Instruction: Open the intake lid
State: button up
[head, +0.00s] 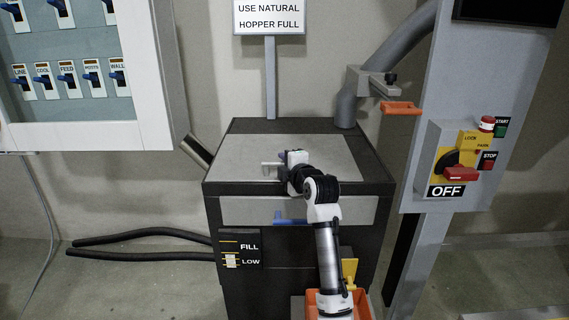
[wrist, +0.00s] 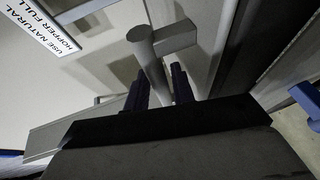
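The intake lid (head: 325,150) is a light grey panel lying flat on top of the dark hopper box (head: 225,170). My gripper (head: 284,159) is over the lid, close beside this handle. In the wrist view, the grey handle bar (wrist: 148,58) runs between the two dark fingers of my gripper (wrist: 160,88), with a post joining it towards the lid on the right. The fingers stand apart, one on each side of the bar. Firm contact with the bar is not visible.
A blue handle (head: 291,219) is on the hopper front. A sign (head: 269,17) on a post stands behind. A grey pipe (head: 347,105) with an orange-handled clamp (head: 400,108) rises behind right. A cabinet (head: 450,130) with a switch stands right; a breaker panel (head: 75,75) hangs left.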

jog(key=shift+c, duration=0.4)
grip_shut()
jog(key=shift+r, duration=0.15)
